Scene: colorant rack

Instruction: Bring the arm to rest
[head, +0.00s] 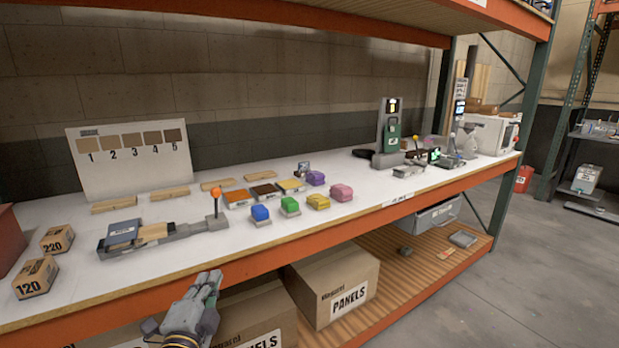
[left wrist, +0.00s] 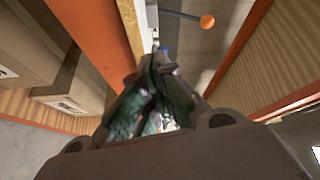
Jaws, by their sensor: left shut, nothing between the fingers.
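My left gripper (head: 208,280) is in front of the white-topped bench, just off its orange front edge and low beside it. Its fingers are shut with nothing between them. In the left wrist view the closed fingers (left wrist: 160,62) point along the orange beam (left wrist: 85,35). My right gripper shows in neither view.
The bench (head: 350,210) holds colored blocks, wood strips, a numbered swatch board (head: 128,155) and a grey fixture with an orange-ball lever (head: 216,191). Cardboard boxes (head: 335,285) stand on the lower shelf. The aisle floor (head: 540,270) at right is clear.

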